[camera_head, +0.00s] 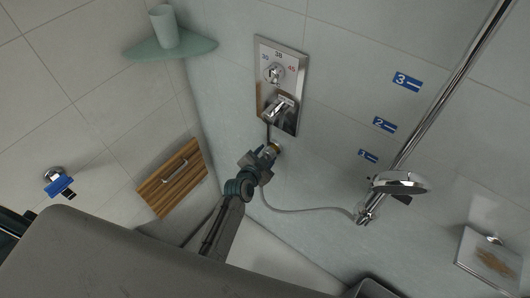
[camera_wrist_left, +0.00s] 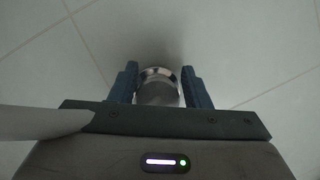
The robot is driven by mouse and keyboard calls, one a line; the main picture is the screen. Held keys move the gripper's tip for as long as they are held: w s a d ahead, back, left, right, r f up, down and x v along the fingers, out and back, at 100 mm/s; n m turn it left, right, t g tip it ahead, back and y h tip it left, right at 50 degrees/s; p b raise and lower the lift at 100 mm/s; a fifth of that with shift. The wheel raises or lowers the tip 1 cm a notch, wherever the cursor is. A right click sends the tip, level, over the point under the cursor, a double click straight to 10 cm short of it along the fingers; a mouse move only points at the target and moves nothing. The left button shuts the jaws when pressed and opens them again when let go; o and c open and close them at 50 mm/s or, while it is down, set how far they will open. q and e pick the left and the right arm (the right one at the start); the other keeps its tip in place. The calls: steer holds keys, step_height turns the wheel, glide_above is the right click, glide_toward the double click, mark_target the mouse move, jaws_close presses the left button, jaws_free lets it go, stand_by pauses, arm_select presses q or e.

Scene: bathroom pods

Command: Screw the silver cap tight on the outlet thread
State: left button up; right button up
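The silver cap (camera_wrist_left: 158,90) shows in the left wrist view as a round, shiny metal piece between the two dark blue fingers of my left gripper (camera_wrist_left: 160,82). In the head view my left gripper (camera_head: 267,155) is at the wall below the mixer plate. How far the cap sits on the thread is hidden by the fingers. My right gripper is not in view.
The chrome mixer plate (camera_head: 296,88) with its lever is just above the gripper. A wooden slatted panel (camera_head: 172,180) and a corner shelf (camera_head: 190,47) with a cup are left.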

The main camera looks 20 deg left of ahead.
arm_select(q)
steer(key=c, duration=0.7)
steer(key=shift+w+m+t+y+b, duration=0.1)
steer(key=shift+m+t+y+b, duration=0.3)
steer(key=shift+m, duration=0.4)
steer(key=shift+a+r+m, duration=0.15)
steer(key=shift+r+m, duration=0.1)
steer(key=shift+m, duration=0.15)
steer(key=shift+y, duration=0.3)
